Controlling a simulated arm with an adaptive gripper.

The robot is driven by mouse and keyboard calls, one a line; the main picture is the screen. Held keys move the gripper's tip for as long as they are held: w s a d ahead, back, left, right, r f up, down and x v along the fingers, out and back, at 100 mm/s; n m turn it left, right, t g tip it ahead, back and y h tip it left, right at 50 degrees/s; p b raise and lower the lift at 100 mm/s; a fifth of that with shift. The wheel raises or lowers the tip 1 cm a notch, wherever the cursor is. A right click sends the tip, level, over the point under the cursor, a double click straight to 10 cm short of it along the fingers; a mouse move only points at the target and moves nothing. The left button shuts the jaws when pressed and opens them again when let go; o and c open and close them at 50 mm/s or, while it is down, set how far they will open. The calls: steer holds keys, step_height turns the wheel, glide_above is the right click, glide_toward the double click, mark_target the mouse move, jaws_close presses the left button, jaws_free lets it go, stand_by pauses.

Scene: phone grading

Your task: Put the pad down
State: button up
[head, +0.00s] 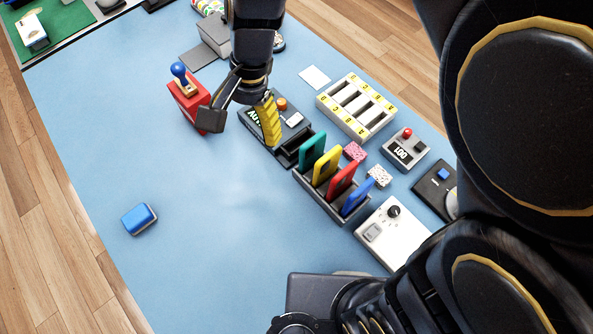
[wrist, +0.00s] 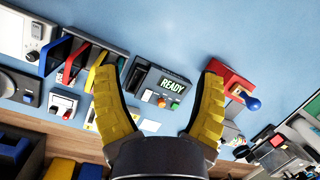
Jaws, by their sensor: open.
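A blue pad (head: 139,219) with a pale lower edge lies on the blue mat (head: 190,265) at the left in the head view. It stands apart from everything else and does not clearly show in the wrist view. My gripper (head: 240,120) is open, with its fingers spread and nothing between them. It is above the back middle of the mat, well to the right of and behind the pad. The wrist view shows both yellow-lined fingers (wrist: 163,70) wide apart.
A red block with a blue-handled stamp (head: 185,90) is left of my gripper. A device reading READY (wrist: 172,84) is close by. A rack of coloured cards (head: 330,190), a yellow-labelled tray (head: 355,106) and a white panel (head: 391,233) stand right. The front-left mat is clear around the pad.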

steer(key=s+d+r+n+h, duration=0.1)
steer(key=s+d+r+n, duration=0.1)
steer(key=s+d, duration=0.4)
steer(key=s+d+r+n+h, duration=0.1)
steer(key=s+d+r+n, duration=0.1)
steer(key=s+d, duration=0.5)
steer(key=d, duration=0.6)
steer(key=shift+d+r, duration=0.2)
steer(key=shift+d, duration=0.1)
